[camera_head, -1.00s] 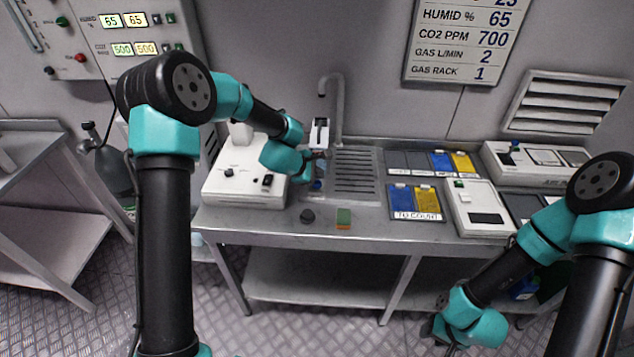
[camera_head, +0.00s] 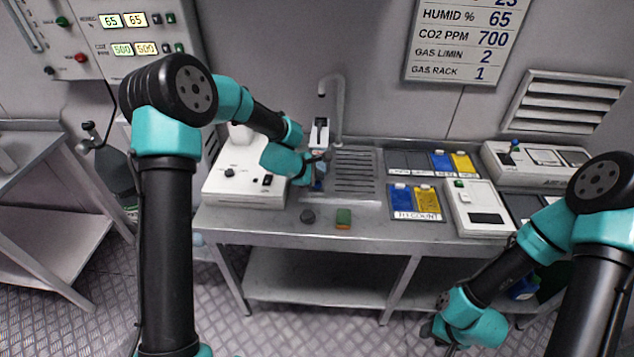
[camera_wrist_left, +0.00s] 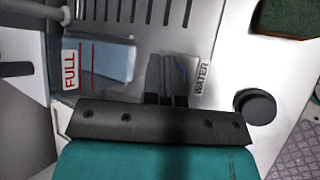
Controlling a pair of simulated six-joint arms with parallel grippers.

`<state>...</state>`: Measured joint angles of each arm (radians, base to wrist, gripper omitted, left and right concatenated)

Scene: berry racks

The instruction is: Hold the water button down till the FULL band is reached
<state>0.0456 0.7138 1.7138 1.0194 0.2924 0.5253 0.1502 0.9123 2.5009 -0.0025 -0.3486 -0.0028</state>
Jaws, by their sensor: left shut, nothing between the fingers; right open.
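In the left wrist view, the WATER label (camera_wrist_left: 201,78) is beside the fingers of my left gripper (camera_wrist_left: 170,70). The fingers are shut with nothing between them and point down at the spot beside the label; the button itself is hidden under them. The FULL label (camera_wrist_left: 70,70) is at the left, with two thin red lines beside it. A clear vessel with pale blue water (camera_wrist_left: 115,62) lies by these lines; I cannot tell exactly where its surface stands. In the head view my left gripper (camera_head: 321,176) is at the sink's left. My right gripper (camera_head: 432,330) is open, low, away from the bench.
A green sponge (camera_head: 343,218) and a dark round knob (camera_head: 307,216) are at the bench front. A white machine (camera_head: 243,185) stands left of the gripper, and a tap (camera_head: 338,105) rises behind.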

